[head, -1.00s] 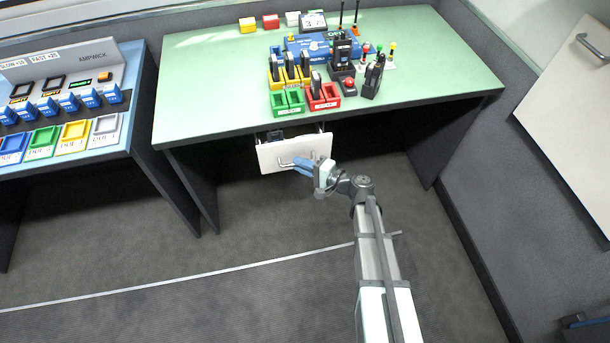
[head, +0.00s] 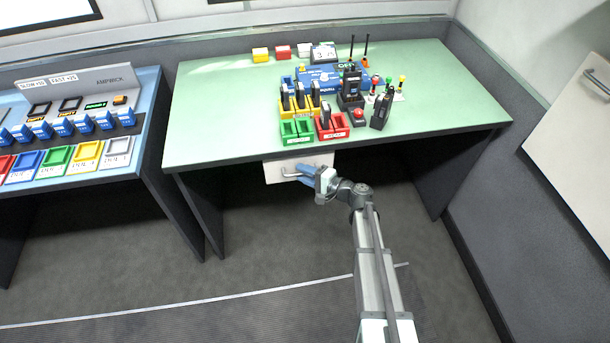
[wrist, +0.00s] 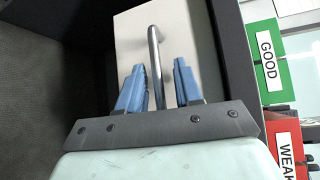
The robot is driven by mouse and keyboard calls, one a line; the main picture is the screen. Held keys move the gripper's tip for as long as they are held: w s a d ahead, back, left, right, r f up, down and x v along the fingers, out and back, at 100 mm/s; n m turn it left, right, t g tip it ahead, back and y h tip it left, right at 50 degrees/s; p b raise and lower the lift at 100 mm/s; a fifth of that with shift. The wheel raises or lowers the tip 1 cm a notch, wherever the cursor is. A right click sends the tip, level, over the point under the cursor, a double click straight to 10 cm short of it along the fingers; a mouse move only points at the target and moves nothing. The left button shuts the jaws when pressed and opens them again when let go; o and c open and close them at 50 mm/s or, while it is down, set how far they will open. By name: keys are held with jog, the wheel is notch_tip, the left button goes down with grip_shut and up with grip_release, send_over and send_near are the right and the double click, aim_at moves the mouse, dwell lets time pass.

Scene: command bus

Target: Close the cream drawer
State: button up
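The cream drawer (head: 285,165) is under the green-topped desk, its front close below the desk edge, with no interior showing in the head view. I cannot tell whether a small gap is left. Its metal handle (wrist: 154,50) runs between the blue fingers of my gripper (wrist: 159,68) in the wrist view. The fingers are apart, one on each side of the handle, with visible room on the right side. In the head view my gripper (head: 306,173) is at the drawer front and partly covers the handle.
A console (head: 80,115) stands at the left. A cream panel with a handle (head: 575,110) is at the right. The floor in front is clear.

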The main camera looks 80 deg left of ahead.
jog(key=shift+d, duration=0.1)
jog(key=v, duration=1.3)
jog(key=shift+w+d, duration=0.2)
jog(key=shift+d, duration=0.1)
jog(key=shift+r, duration=0.15)
jog(key=d+f+n+t+h, duration=0.35)
jog(key=d+f+h, duration=0.35)
jog(key=d+f, duration=0.5)
jog(key=w+d+f+m+t+h, duration=0.15)
jog(key=w+d+f, duration=0.25)
jog(key=d, duration=0.6)
jog(key=w+d+f+t+h, duration=0.2)
jog(key=w+d+f, duration=0.2)
jog(key=d, duration=0.5)
jog(key=w+d+f+m+t+h, duration=0.15)
jog(key=w+d+f, duration=0.3)
jog(key=d, duration=0.55)
jog(key=s+d+f+m+g, duration=0.1)
jog(key=d+m, duration=0.3)
jog(key=d, duration=1.2)
jog(key=s+d+f+m+g, duration=0.2)
jog(key=s+d+f+m, duration=0.1)
jog(key=d, duration=1.4)
jog(key=shift+s+d+f+m+y, duration=0.3)
jog(key=shift+s+f+m, duration=0.15)
jog(key=shift+s, duration=0.2)
